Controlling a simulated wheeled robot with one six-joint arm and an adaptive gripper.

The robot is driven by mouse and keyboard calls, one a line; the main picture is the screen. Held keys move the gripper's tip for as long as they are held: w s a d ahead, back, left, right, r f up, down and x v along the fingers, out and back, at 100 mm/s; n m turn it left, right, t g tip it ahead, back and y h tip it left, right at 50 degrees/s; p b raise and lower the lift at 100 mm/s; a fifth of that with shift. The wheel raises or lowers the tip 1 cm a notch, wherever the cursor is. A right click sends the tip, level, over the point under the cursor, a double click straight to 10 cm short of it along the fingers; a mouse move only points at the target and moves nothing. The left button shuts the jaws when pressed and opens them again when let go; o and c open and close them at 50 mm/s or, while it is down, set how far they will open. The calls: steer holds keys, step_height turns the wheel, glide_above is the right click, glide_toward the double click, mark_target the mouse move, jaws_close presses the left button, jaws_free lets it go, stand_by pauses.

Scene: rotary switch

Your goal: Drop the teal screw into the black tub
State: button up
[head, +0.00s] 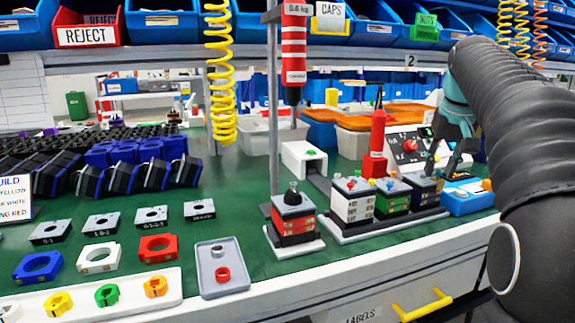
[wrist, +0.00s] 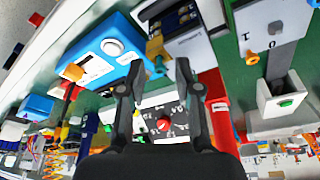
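My gripper (wrist: 158,66) is open in the wrist view, its two dark fingers apart. In the gap beyond the fingertips is a small screw-like piece (wrist: 160,66) that looks teal, beside a yellow-brown knob (wrist: 154,47); I cannot tell whether it lies between the fingers or behind them. No finger visibly touches it. In the head view my gripper (head: 455,158) is over the right part of the bench, near the blue control box, partly hidden by my arm. I cannot single out the black tub; several black bins (head: 112,173) stand at the left.
The blue box (head: 467,197) with an orange knob stands at the bench's right front. Green mat is clear around (head: 235,180) the middle left.

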jaws_close()
steer(key=shift+r, duration=0.1)
steer(key=shift+r+p, duration=1.4)
steer(key=shift+p, duration=0.45)
